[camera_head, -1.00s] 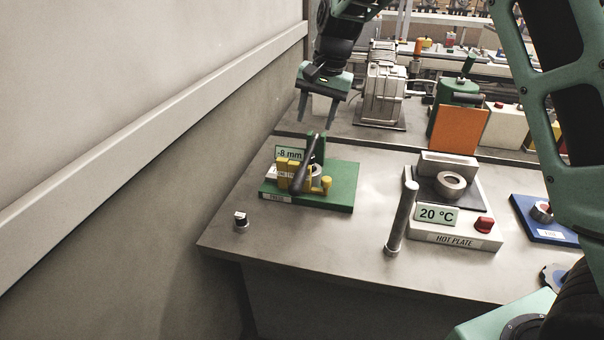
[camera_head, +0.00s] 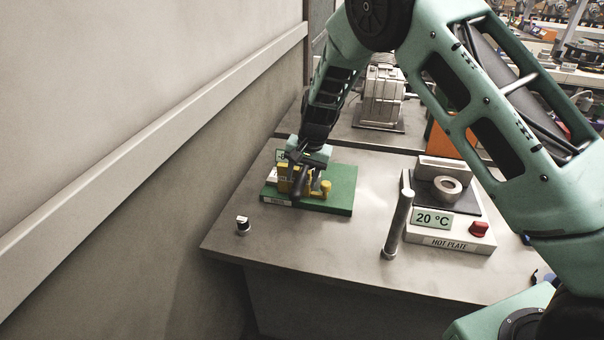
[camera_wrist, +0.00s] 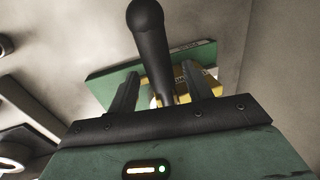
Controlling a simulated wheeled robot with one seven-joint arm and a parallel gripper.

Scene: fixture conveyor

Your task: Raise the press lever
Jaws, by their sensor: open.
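The press stands on a green base (camera_head: 340,190) at the left of the bench, with yellow parts and a small display partly hidden by my arm. Its dark lever (camera_head: 301,181) points toward the camera, partly covered by my gripper in the head view. In the wrist view the lever (camera_wrist: 150,45) is a black rod with a rounded knob, rising between the two fingers. My gripper (camera_wrist: 157,92) is open, with a finger on either side of the lever's lower part. I cannot tell whether either finger touches it.
A hot plate (camera_head: 450,238) reading 20 °C stands to the right, with an upright grey post (camera_head: 398,225) at its left. A small black-and-white knob (camera_head: 243,224) sits near the left front corner. The wall is close on the left. Bare bench lies between press and hot plate.

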